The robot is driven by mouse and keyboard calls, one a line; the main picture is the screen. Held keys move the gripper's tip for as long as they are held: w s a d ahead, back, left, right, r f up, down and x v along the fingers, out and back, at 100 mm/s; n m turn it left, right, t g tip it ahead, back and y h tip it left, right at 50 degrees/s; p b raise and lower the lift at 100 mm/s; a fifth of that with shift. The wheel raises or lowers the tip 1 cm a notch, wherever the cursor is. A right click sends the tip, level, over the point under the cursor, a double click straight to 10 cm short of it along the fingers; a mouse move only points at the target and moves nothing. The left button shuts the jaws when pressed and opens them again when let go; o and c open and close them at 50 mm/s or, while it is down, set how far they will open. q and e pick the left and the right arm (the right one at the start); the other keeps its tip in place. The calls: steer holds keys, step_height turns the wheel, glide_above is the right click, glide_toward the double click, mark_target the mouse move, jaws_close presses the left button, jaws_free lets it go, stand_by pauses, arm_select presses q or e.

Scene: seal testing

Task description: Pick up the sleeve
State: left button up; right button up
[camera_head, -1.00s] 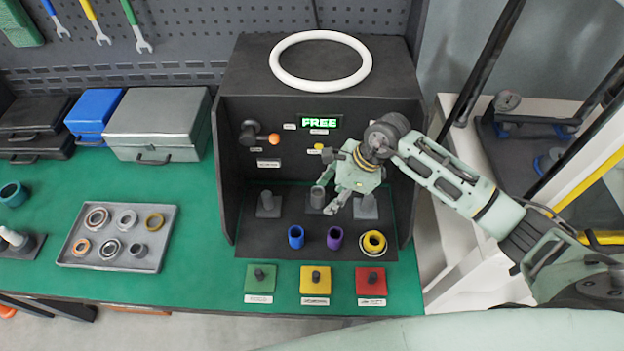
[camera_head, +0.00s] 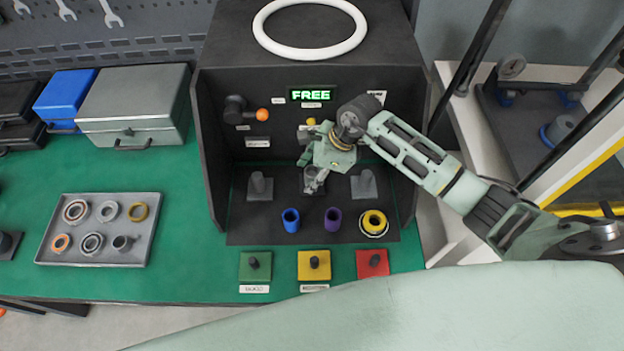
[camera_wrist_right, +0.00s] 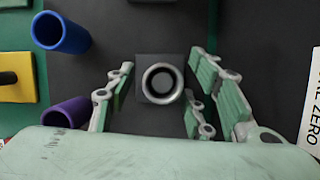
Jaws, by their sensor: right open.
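A grey metal sleeve (camera_wrist_right: 161,99) stands upright around the middle post inside the dark test box; the wrist view looks down on its round rim. In the head view my right gripper (camera_head: 312,174) points down at this spot and partly hides the sleeve. In the wrist view its fingers are open, on the left and right of the sleeve, with gaps to both sides. I see no contact. My left gripper is out of view.
Blue (camera_head: 291,220), purple (camera_head: 333,220) and yellow (camera_head: 373,223) cylinders stand in front of the post. Grey posts stand to the left (camera_head: 259,186) and right (camera_head: 364,185). The box walls enclose the sides and back. A grey tray (camera_head: 147,202) holds several rings.

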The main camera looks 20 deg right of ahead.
steer(key=c, duration=0.8)
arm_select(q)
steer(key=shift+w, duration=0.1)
arm_select(e)
jaws_close()
steer(key=shift+a, duration=0.1)
